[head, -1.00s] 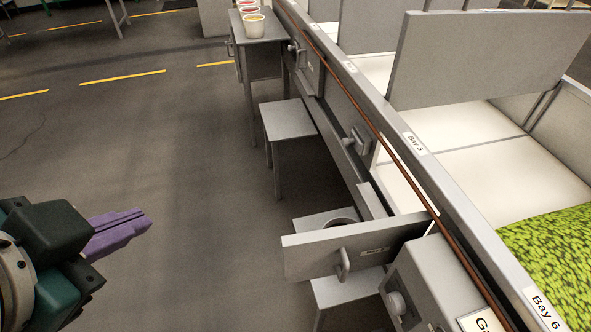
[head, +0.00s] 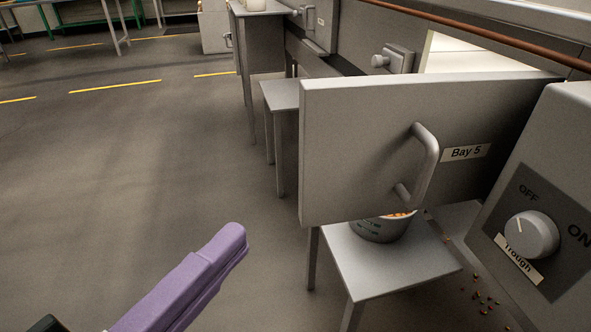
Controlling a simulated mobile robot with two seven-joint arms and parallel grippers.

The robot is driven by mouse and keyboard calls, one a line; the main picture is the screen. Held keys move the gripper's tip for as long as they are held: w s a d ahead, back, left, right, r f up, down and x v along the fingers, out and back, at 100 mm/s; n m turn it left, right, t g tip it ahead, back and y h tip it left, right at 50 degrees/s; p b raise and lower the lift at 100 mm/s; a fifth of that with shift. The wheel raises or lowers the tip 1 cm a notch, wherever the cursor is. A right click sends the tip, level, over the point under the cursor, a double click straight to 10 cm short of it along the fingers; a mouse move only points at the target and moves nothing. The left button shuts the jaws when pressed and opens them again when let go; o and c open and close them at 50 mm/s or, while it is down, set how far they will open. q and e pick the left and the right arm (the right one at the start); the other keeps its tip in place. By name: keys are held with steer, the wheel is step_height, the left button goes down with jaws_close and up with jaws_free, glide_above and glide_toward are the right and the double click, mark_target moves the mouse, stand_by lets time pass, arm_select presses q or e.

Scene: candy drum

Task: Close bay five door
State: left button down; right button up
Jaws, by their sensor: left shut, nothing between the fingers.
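The bay five door (head: 350,150) is a grey panel standing open, swung out from the bay wall. It carries a label (head: 466,152) reading "Bay 5" and a curved grey handle (head: 428,165) on its face. My left gripper (head: 238,240) shows purple fingers pressed together at the lower left, in front of the door and to the left of it, apart from it and empty. Part of the bay's pale opening (head: 470,55) shows behind the door's top edge. My right gripper is not in view.
A bucket (head: 380,229) with small candies stands on a small grey table (head: 385,265) below the door. A control box with a Trough knob (head: 531,235) is close at the right. Candies are scattered on the floor.

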arm_select(q)
step_height(320, 180, down, 3)
steer(key=s+d+m+h+b, duration=0.1)
glide_toward(320, 166)
steer(key=d, duration=0.4)
steer(key=shift+m, duration=0.3)
steer(key=w, duration=0.4)
steer(key=shift+w+a+r, duration=0.1)
steer(key=shift+a, duration=0.3)
steer(key=shift+w+a, duration=0.15)
steer(key=shift+w, duration=0.3)
